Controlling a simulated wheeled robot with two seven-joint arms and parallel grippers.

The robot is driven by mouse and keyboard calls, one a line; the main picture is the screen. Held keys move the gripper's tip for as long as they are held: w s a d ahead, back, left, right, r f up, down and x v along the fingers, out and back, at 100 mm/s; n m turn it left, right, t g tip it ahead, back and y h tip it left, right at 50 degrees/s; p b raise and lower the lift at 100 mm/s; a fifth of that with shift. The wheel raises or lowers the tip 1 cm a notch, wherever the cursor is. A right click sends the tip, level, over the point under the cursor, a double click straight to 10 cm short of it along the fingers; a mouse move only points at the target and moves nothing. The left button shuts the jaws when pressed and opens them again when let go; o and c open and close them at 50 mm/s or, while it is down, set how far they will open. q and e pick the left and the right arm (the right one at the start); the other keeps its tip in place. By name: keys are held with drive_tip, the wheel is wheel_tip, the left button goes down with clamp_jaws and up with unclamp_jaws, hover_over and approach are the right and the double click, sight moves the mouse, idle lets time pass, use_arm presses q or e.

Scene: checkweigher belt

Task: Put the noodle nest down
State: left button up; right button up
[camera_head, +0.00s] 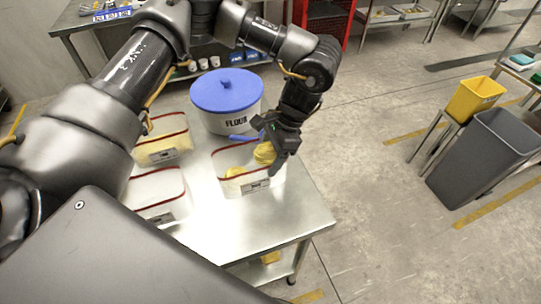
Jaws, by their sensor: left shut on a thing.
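My left gripper (269,150) is shut on a yellow noodle nest (263,154). It holds the nest at the right side of a clear bin with a red rim (224,149), over or just inside the opening; I cannot tell which. More yellow noodle (235,172) lies in that bin, at its left. The bin stands at the right part of a steel table (222,230) and has a label on its front. My right gripper is not in view.
A white flour tub (226,119) with a blue lid stands behind the bin. Two more red-rimmed bins, one with yellow contents (160,153) and one nearer (155,187), stand at the left. A yellow bin (474,97) and a grey bin (484,155) stand off to the right.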

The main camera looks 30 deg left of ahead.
use_arm(q)
drive_tip(key=shift+w+a+f, duration=0.15)
drive_tip(key=shift+a+f, duration=0.05)
drive_tip(key=shift+f, duration=0.6)
drive_tip(key=shift+c, duration=0.4)
drive_tip(key=o, duration=1.6)
drive_tip(key=shift+o, duration=0.2)
drive_tip(key=b+v, duration=0.1)
drive_tip(key=v, duration=1.1)
drive_tip(key=shift+d+r, duration=0.1)
drive_tip(key=shift+d, duration=0.1)
